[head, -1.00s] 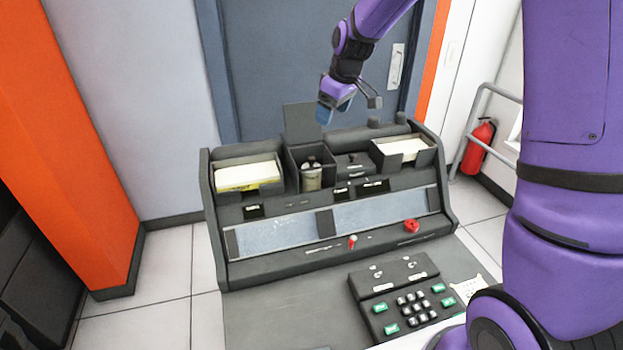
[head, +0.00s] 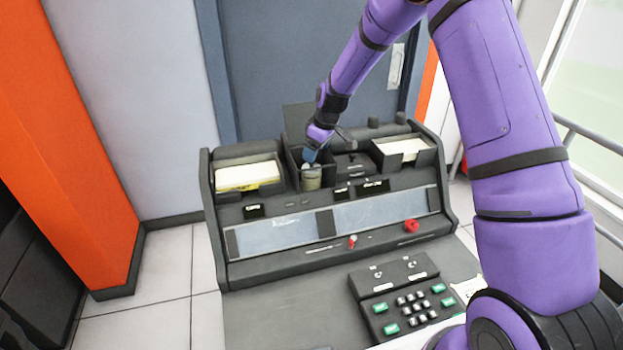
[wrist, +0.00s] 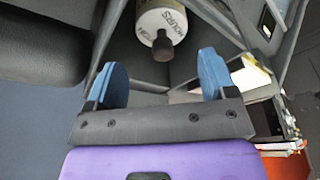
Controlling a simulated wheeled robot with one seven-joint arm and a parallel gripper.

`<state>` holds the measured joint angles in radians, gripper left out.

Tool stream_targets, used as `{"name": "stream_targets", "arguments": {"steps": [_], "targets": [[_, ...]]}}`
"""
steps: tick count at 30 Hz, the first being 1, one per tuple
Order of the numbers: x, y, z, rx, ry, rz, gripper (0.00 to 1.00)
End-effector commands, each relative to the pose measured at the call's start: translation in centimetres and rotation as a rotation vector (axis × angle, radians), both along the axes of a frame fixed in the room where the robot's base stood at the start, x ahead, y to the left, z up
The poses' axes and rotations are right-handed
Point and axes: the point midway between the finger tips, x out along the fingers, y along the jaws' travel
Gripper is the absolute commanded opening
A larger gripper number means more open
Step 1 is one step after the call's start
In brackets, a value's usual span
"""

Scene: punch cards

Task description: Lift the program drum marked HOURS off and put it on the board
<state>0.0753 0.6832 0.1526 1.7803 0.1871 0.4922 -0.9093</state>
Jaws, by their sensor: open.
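The program drum (head: 311,180) stands upright in the middle open box (head: 295,178) on top of the dark console. In the wrist view the drum (wrist: 154,17) is pale, with HOURS lettered on its top and a dark knob (wrist: 162,45) at the centre. My gripper (head: 310,156) is over the drum, pointing down. In the wrist view its blue fingers (wrist: 161,65) are open and empty, one to each side of the knob's line, with the drum beyond them. Contact cannot be told. No surface is clearly identifiable as the board.
Paper trays stand left (head: 247,178) and right (head: 404,150) of the box. An upright dark lid (head: 298,119) stands behind it. In front are a sloped panel with a red knob (head: 411,226) and a keypad (head: 409,308). The desk left of the keypad (head: 280,310) is clear.

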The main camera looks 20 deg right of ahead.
Motion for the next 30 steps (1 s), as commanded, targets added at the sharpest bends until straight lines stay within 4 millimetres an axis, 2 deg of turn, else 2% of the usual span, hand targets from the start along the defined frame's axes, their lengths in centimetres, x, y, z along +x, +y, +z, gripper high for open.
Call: {"name": "stream_targets", "arguments": {"steps": [8,17,24,26,30], "targets": [[0.4,0.5,-1.9,0.0,0.0,0.0,0.77],[1.0,1.5,-5.6,0.0,0.002,-0.002,0.77],[1.1,1.6,-5.8,0.0,0.0,-0.001,0.77],[1.1,1.6,-5.8,0.0,0.0,-0.001,0.66],[1.1,1.6,-5.8,0.0,0.0,-0.001,0.34]]}}
